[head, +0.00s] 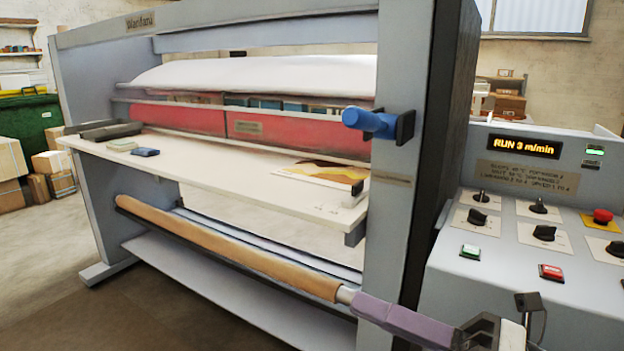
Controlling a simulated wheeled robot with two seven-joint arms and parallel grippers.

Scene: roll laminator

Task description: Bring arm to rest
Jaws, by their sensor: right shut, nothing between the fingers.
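My right gripper (505,328) shows at the bottom right edge, partly cut off by the frame. It is shut and empty, in front of the lower part of the control panel (445,257). My left gripper is not in view. The roll laminator (399,200) fills the left and middle of the view. Its display (523,146) reads "RUN 3 m/min", and a small green lamp (595,151) beside it is lit.
The panel carries several black knobs, a green button (470,251), a red button (551,272) and a red emergency stop (602,216). A blue handle (369,123) sticks out from the frame. A purple piece (402,321) at the tan roll's (230,250) end lies near my gripper.

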